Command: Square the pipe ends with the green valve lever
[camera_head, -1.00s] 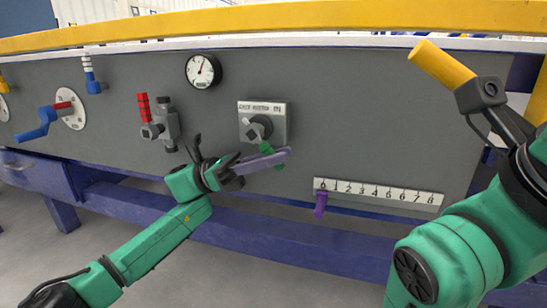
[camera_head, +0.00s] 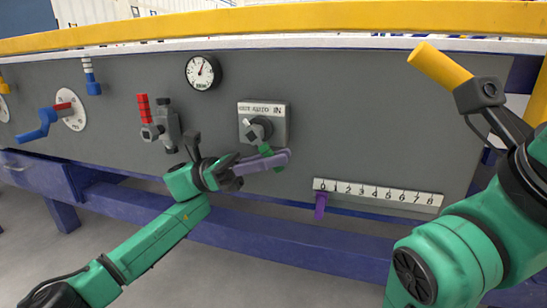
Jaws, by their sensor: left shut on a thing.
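A purple bar (camera_head: 270,162) meets the green piece from below and slants slightly up to the right. My left gripper (camera_head: 232,173) is shut on the left end of the purple bar, just below and left of the knob. Its fingers hide that end. No separate pipe ends can be told for certain.
A numbered white scale (camera_head: 378,194) with a purple pointer (camera_head: 320,206) near 0 lies to the right. A red-handled valve (camera_head: 160,124), round gauge (camera_head: 203,72) and blue crank (camera_head: 38,125) are on the grey panel.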

